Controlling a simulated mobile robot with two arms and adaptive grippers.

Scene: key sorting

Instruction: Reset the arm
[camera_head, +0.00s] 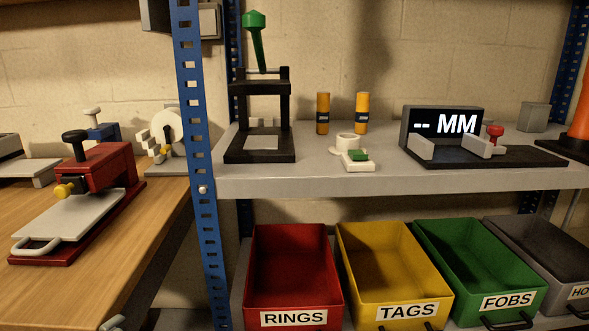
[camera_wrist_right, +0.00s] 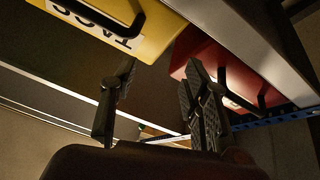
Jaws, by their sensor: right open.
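My right gripper (camera_wrist_right: 158,95) shows in the right wrist view with its two dark fingers spread apart. I see nothing between them. The wrist picture is upside down, with the TAGS lettering inverted. The yellow TAGS bin (camera_wrist_right: 157,40) is at the top of that view and the red bin (camera_wrist_right: 205,52) is to its right. The fingers overlap the edges of both bins in the picture; I cannot tell whether they touch.
The red RINGS bin (camera_head: 253,290), yellow TAGS bin (camera_head: 352,290), green FOBS bin (camera_head: 440,270) and a grey bin (camera_head: 500,232) stand on the lower shelf. A black press (camera_head: 238,145) and measuring device (camera_head: 545,155) stand above. A red machine (camera_head: 110,165) sits on the wooden bench (camera_head: 120,275).

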